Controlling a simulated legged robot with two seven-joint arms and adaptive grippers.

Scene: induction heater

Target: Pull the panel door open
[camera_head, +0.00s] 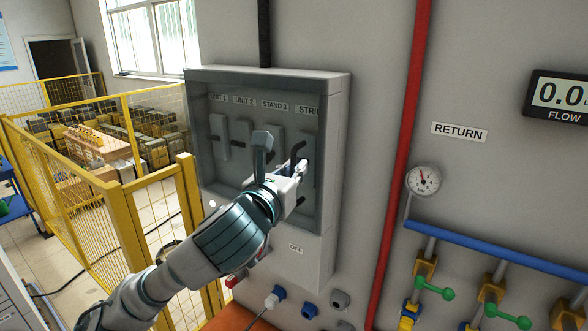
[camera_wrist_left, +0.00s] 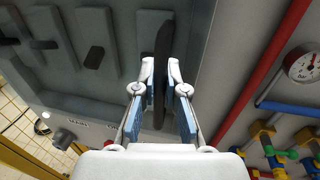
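The grey panel box (camera_head: 330,170) is fixed to the wall in the head view. Its dark front door (camera_head: 225,185) looks shut, with labels and switch levers across it. A dark upright handle (camera_wrist_left: 163,62) stands near the door's right edge in the left wrist view; in the head view it is partly hidden. My left gripper (camera_head: 299,172) is at this handle. In the left wrist view its two fingers (camera_wrist_left: 165,85) are apart, one on each side of the handle, and a gap shows; contact is unclear. My right gripper is not in view.
A red vertical pipe (camera_head: 402,150) and a round gauge (camera_head: 423,180) are right of the box. A blue pipe (camera_head: 490,249) with green-handled valves is at the lower right. A yellow fence (camera_head: 130,190) stands at the left. Plug sockets (camera_head: 309,310) sit below the box.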

